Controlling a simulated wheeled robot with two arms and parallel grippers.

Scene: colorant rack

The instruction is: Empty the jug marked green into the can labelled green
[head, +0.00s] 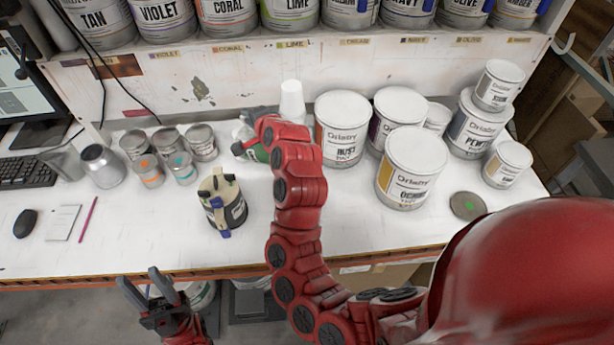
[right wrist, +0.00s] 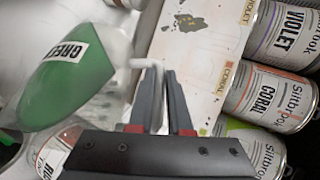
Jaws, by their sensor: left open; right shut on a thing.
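The jug marked green (right wrist: 60,90) shows in the right wrist view with a green body, a "GREEN" label and a pale handle. My right gripper (right wrist: 160,80) is shut on the handle. In the head view a little of the jug (head: 258,153) shows behind my right arm, at the back of the bench. The jug looks tilted in the wrist view; I cannot tell how far it is off the bench. My left gripper (head: 150,287) is open and empty, below the bench's front edge. I cannot make out a can labelled green.
Several small tins (head: 168,140) stand at left, white-topped paint cans (head: 410,165) at right. Cups (head: 292,102) stand at the back. A lid with a green mark (head: 467,206) lies at right.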

